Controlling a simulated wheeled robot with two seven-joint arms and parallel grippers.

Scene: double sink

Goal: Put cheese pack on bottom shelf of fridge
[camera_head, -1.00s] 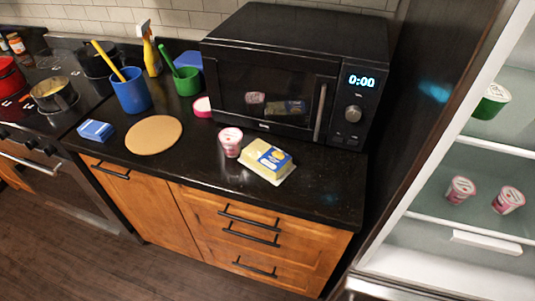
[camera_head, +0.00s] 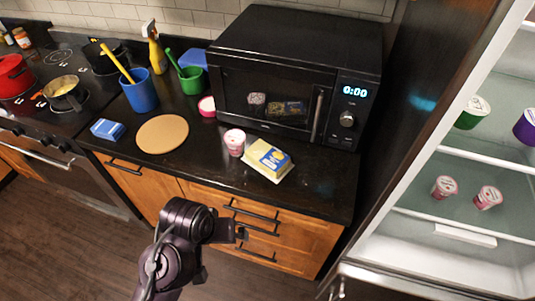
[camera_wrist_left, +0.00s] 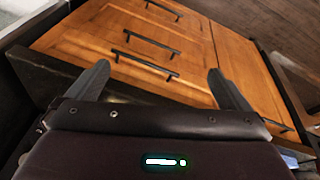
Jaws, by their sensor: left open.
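My left gripper (camera_head: 241,234) is in front of the drawers, below and apart from the cheese pack. In the left wrist view the left gripper (camera_wrist_left: 163,85) has its two fingers spread, empty, facing the wooden drawers. My right gripper is in neither view.
A pink yogurt cup (camera_head: 235,142) stands just left of the cheese pack. The black microwave (camera_head: 295,75) is behind it. Two pink cups (camera_head: 488,197) stand on a fridge shelf, with a green-sided tub (camera_head: 473,112) above. The counter right of the pack is clear.

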